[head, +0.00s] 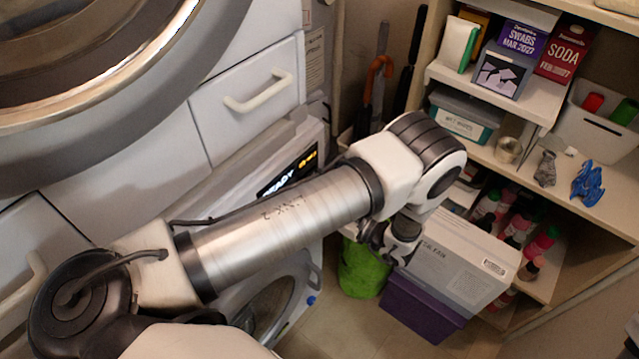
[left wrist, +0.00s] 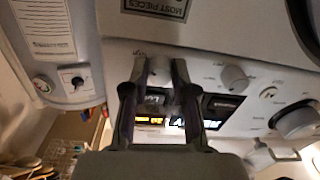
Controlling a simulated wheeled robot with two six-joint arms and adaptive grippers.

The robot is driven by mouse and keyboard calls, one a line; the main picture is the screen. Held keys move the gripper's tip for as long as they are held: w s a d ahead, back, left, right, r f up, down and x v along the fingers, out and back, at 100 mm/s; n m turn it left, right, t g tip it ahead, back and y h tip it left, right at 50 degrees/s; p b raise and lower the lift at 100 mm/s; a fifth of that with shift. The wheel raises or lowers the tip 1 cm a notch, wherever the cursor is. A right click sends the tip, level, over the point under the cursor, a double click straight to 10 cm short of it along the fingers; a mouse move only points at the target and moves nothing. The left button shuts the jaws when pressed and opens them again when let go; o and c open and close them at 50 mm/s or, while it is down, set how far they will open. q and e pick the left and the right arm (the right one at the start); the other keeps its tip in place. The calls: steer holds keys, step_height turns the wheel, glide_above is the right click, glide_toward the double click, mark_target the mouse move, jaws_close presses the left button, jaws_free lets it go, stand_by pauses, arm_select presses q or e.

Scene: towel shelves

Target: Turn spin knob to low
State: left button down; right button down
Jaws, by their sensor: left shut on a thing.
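The washing machine's control panel (head: 312,143) carries a lit display reading READY (head: 288,172). In the left wrist view the panel (left wrist: 205,55) appears upside down. My left gripper (left wrist: 160,62) is shut on a small pale knob (left wrist: 160,72) on that panel. The knob labels are too small to read. In the head view my left gripper (head: 378,238) is partly hidden by its own wrist.
A drawer with a white handle (head: 258,92) is above the panel. Shelves (head: 490,84) with boxes and bottles stand at the right. A white box (head: 462,262), a purple box (head: 424,306) and a green bag (head: 358,268) are low near my wrist.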

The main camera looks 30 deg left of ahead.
arm_select(q)
steer(key=n+p, duration=0.1)
steer(key=n, duration=0.9)
steer(key=shift+w+r+n, duration=0.1)
steer(key=shift+n, duration=0.3)
stand_by(0.4)
steer(key=c, duration=0.9)
jaws_free()
